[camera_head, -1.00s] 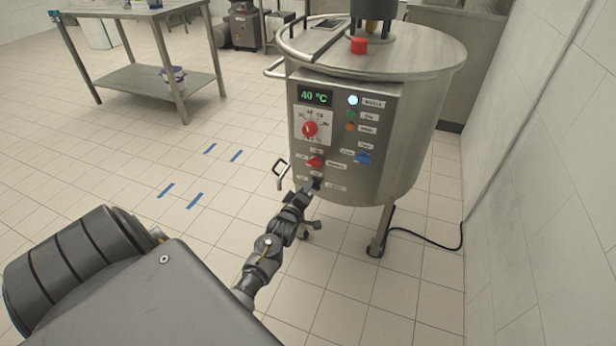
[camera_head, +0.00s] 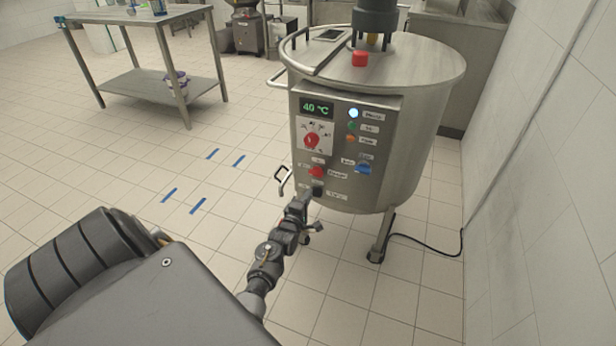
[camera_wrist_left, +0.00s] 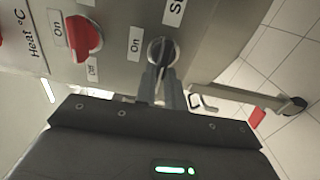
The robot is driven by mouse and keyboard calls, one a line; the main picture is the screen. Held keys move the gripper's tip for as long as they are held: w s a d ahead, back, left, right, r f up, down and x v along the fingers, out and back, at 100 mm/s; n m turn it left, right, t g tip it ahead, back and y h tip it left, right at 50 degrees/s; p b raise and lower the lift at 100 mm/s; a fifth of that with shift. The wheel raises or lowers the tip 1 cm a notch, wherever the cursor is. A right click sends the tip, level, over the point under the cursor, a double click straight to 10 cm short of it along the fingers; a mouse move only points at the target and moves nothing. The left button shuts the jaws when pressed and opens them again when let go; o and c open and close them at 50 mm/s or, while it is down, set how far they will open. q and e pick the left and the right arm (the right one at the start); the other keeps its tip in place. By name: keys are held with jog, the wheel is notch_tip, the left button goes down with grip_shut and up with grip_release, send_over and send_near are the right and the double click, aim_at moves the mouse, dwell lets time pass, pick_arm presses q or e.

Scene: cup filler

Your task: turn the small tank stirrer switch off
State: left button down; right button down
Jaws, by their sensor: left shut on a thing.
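The small steel tank (camera_head: 420,110) stands right of centre in the head view, with a control panel on its front. The stirrer switch is a small black knob (camera_head: 318,188) low on the panel. In the wrist view the black knob (camera_wrist_left: 161,47) shows beside an "On" mark and a label starting "St". My left gripper (camera_wrist_left: 162,72) has its fingers shut around this knob. In the head view the left gripper (camera_head: 309,197) is against the lower panel. The fingers partly hide the knob, and I cannot tell its exact setting. My right gripper is not in view.
A red knob (camera_wrist_left: 85,38) sits close beside the switch, with "On" and "Off" marks. A blue knob (camera_head: 364,167) and a red heat dial (camera_head: 312,140) are also on the panel. A black cable (camera_head: 430,247) runs to the right wall.

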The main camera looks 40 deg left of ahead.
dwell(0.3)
pick_arm(q)
jog(key=c, duration=1.5)
grip_release()
